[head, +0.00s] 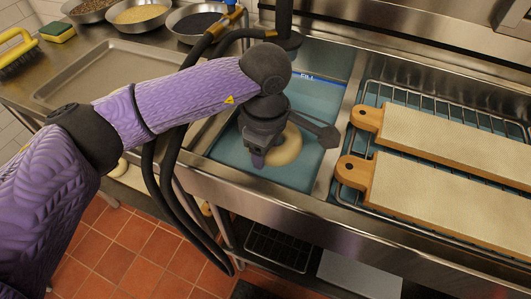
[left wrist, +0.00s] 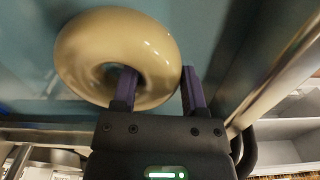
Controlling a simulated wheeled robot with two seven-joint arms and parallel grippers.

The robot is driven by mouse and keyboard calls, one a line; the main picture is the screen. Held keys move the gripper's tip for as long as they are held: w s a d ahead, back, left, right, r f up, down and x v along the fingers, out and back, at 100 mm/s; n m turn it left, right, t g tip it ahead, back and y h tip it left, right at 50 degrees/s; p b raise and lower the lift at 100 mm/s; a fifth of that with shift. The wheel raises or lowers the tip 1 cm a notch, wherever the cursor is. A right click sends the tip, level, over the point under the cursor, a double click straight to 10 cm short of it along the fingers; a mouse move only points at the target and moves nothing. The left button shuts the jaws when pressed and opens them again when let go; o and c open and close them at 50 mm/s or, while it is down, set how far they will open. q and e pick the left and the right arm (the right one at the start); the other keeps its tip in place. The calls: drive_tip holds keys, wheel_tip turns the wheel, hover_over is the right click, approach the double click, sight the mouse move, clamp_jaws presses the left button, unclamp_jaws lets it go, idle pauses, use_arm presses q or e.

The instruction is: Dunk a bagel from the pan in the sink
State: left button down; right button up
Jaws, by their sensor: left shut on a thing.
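A pale, glossy bagel (head: 286,147) is in the water-filled left basin of the sink (head: 235,157). It also shows large in the left wrist view (left wrist: 88,48). My left gripper (head: 262,158) is shut on the bagel's ring. In the left wrist view, one finger of the gripper (left wrist: 158,82) is in the hole and the other is at the outer edge. In the head view the gripper hides part of the bagel. A metal pan (head: 75,72) lies on the counter at the left, partly covered by my arm. My right gripper is not in view.
Two wooden boards (head: 450,140) lie on a wire rack (head: 372,98) over the right basin. Bowls of toppings (head: 142,16) stand at the back left, near a sponge (head: 57,31) and a yellow-handled brush (head: 16,50). Black hoses hang along my arm. The sink's metal front edge (head: 270,208) is close to the gripper.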

use_arm(q)
wheel_tip(320, 180, up, 9)
drive_tip(key=p, duration=0.5)
drive_tip(key=shift+r, duration=0.25)
drive_tip(key=shift+f, duration=0.1)
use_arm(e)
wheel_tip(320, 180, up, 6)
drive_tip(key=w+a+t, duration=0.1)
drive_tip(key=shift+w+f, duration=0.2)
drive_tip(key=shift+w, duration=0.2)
